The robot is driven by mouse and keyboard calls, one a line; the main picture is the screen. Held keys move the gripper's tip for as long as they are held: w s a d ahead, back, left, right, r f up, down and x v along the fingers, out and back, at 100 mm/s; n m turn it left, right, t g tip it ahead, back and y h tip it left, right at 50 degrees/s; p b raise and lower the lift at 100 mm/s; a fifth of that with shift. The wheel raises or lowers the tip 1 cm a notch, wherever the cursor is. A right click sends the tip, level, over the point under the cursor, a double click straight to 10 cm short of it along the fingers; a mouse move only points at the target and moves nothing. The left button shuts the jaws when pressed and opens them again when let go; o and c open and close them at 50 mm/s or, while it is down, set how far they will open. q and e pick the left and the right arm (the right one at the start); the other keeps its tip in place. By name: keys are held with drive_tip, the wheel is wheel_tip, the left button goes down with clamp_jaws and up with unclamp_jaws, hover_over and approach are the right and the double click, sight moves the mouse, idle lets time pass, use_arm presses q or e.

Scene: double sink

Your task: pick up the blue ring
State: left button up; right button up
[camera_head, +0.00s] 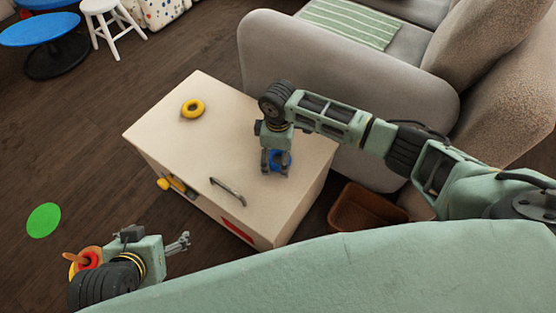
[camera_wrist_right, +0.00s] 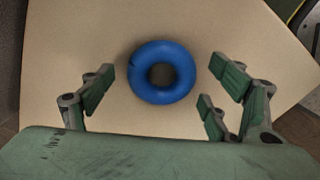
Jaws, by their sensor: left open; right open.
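The blue ring (camera_head: 281,158) lies flat on the pale top of a low cabinet (camera_head: 228,135), partly hidden by my right gripper in the head view. In the right wrist view the whole blue ring (camera_wrist_right: 162,52) shows between the fingers. My right gripper (camera_head: 275,169) points down over the ring, and its fingers (camera_wrist_right: 160,90) are open on either side of it, with a gap on both sides. My left gripper (camera_head: 183,243) is open and empty, low at the left, away from the cabinet.
A yellow ring (camera_head: 193,108) lies on the cabinet top farther back. A dark handle (camera_head: 228,190) is near the front edge. A grey sofa (camera_head: 330,75) stands behind, and a brown basket (camera_head: 365,208) stands to the right. Open wood floor lies at the left, with a green disc (camera_head: 43,220).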

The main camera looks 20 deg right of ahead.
drive_tip(key=shift+f, duration=0.2)
drive_tip(key=c, duration=1.1)
drive_tip(key=shift+r, duration=0.1)
drive_tip(key=shift+c, duration=0.2)
